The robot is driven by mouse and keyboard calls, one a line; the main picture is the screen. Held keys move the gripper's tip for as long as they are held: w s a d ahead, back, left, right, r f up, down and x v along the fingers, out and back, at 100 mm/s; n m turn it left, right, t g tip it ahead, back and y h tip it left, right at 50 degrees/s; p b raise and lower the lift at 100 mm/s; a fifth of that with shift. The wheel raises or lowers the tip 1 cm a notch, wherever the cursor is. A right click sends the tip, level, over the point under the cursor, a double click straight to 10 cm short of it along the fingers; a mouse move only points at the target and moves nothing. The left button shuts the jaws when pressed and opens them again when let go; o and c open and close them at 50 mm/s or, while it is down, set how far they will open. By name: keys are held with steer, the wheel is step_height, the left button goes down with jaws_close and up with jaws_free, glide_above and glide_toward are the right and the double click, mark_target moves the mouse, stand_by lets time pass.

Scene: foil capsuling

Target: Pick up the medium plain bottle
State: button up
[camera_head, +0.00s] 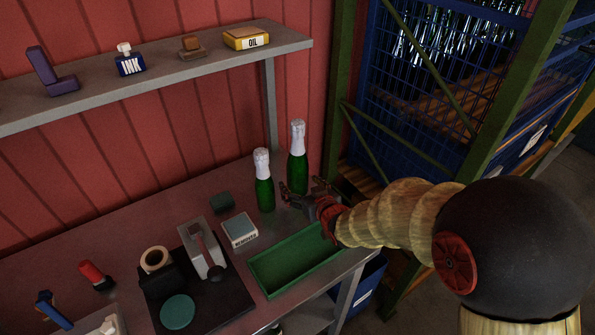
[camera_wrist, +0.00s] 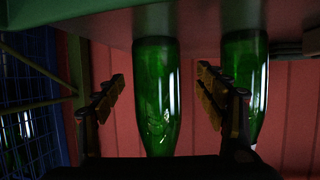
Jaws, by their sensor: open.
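Two upright green bottles with white foil-like tops stand at the back right of the bench: a left bottle (camera_head: 264,194) and a taller-looking right bottle (camera_head: 297,160). I cannot tell for sure which one is the medium plain bottle. My gripper (camera_head: 301,187) is open at the lower part of the right bottle. In the wrist view, which is upside down, that bottle (camera_wrist: 156,110) shows between the spread fingers of my gripper (camera_wrist: 161,88), with gaps on both sides. The left bottle (camera_wrist: 249,70) shows partly behind one finger. The bottle tops are out of the wrist view.
A green tray (camera_head: 262,290) lies in front of the bottles. A labelled box (camera_head: 240,230), a grey device (camera_head: 203,250) and a tape roll (camera_head: 156,259) stand left. A shelf (camera_head: 215,62) runs above at the back. A blue mesh cage (camera_head: 420,110) stands right.

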steer(key=shift+b+x, duration=0.6)
steer(key=shift+x, duration=1.3)
steer(key=shift+w+d, duration=0.1)
steer(key=shift+d, duration=0.05)
steer(key=shift+c, duration=0.9)
jaws_close()
steer(key=shift+r, duration=0.2)
